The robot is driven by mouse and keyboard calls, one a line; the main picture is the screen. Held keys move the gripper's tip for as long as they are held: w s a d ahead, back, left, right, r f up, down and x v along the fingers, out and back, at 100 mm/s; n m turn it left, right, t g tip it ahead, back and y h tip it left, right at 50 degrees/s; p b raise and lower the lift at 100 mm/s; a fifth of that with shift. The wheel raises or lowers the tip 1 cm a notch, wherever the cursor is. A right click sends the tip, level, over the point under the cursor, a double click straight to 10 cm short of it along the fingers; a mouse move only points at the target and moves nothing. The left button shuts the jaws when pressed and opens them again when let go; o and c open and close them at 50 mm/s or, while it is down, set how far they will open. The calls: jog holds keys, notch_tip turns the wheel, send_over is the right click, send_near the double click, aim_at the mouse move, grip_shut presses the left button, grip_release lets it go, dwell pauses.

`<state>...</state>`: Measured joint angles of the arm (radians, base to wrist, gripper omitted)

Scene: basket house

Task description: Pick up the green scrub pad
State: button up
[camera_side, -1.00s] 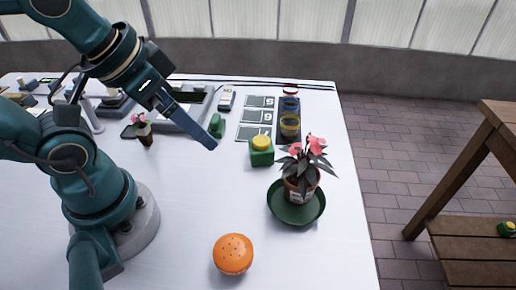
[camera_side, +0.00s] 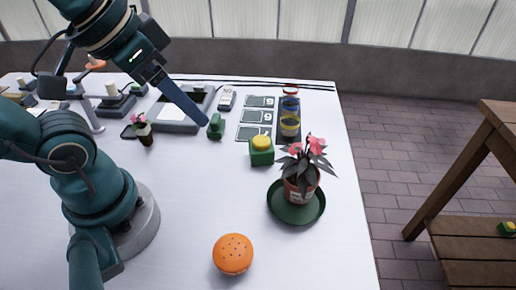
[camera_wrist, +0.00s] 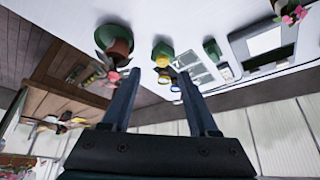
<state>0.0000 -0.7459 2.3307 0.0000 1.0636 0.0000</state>
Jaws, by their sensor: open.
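A small green block (camera_side: 216,126), which may be the green scrub pad, stands on the white table near the grey scale-like device. It also shows in the wrist view (camera_wrist: 212,48), right of the fingers. A green box with a yellow top (camera_side: 261,152) stands nearer the potted plant; it shows in the wrist view too (camera_wrist: 163,53). My gripper (camera_side: 205,122) is in the air, its tip just left of the small green block in the side view. The wrist view shows its two fingers (camera_wrist: 158,74) apart with nothing held between them.
A red-flowered potted plant (camera_side: 301,182) stands on a dark green saucer (camera_side: 298,215). An orange bun-like thing (camera_side: 233,254) lies at the front. A small pink-flowered pot (camera_side: 143,130) stands left of my gripper. The table's middle front is clear.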

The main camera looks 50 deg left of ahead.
notch_tip(320, 180, up, 2)
jog(key=m+t+y, duration=0.4)
jog(key=m+y, duration=0.5)
jog(key=m, duration=1.8)
send_over(213, 121)
jog(key=f, duration=1.8)
jog(key=shift+s+d+f, duration=0.15)
jog(key=shift+d+f, duration=0.05)
jog(key=shift+a+f+y, duration=0.1)
jog(key=shift+f+y, duration=0.2)
jog(key=shift+f, duration=0.15)
jog(key=shift+x, duration=2.45)
